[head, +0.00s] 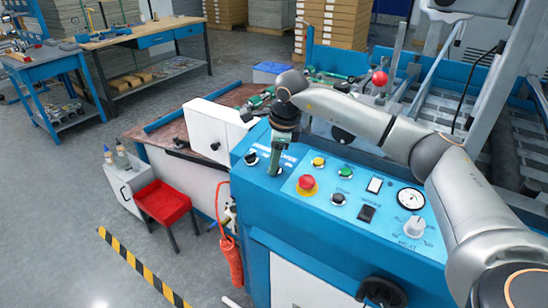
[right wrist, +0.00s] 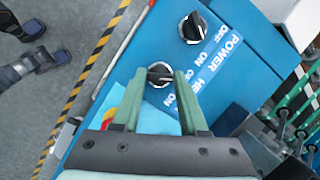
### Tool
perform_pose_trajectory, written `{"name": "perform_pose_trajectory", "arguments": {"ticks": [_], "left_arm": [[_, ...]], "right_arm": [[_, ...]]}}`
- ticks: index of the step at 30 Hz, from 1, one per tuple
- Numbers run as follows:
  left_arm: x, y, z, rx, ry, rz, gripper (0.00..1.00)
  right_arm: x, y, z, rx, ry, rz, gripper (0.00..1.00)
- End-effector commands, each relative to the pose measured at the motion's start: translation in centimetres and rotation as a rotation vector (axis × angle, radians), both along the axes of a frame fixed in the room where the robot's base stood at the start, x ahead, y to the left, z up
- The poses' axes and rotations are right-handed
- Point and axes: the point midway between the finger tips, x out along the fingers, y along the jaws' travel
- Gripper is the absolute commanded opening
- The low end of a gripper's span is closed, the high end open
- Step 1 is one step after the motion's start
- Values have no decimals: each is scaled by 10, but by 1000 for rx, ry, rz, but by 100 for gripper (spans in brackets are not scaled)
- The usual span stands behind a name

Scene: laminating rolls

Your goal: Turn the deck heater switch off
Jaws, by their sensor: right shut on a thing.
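The deck heater switch is a dark round knob (right wrist: 160,75) with a light pointer bar on the blue control panel (head: 330,220). In the right wrist view its bar lies roughly across the picture, between my green fingertips. My right gripper (head: 276,172) points down at the panel and is shut on this knob; it also shows in the right wrist view (right wrist: 160,82). The fingers partly cover the printed label beside it, where "HE" and "ON" can be read. In the head view the knob is hidden by the gripper. My left gripper is not in view.
The power knob (right wrist: 192,27) is close by; it also shows in the head view (head: 250,158). A red emergency button (head: 306,185), yellow and green buttons, a gauge (head: 411,199) and a heat dial (head: 414,227) are to the right. A person's shoes (right wrist: 35,30) show on the floor.

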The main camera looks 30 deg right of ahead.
Motion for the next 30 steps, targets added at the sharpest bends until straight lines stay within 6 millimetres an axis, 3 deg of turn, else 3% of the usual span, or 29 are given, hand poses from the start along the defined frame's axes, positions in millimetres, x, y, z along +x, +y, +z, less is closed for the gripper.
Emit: {"name": "perform_pose_trajectory", "arguments": {"ticks": [11, 12, 20, 30], "left_arm": [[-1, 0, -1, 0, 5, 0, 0], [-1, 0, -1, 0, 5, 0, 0], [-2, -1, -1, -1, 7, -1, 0], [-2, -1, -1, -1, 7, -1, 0]], "right_arm": [[1, 0, 1, -1, -2, 8, 0], [1, 0, 1, -1, -2, 8, 44], [0, 0, 1, -1, -1, 7, 72], [-1, 0, 6, 0, -2, 6, 72]]}}
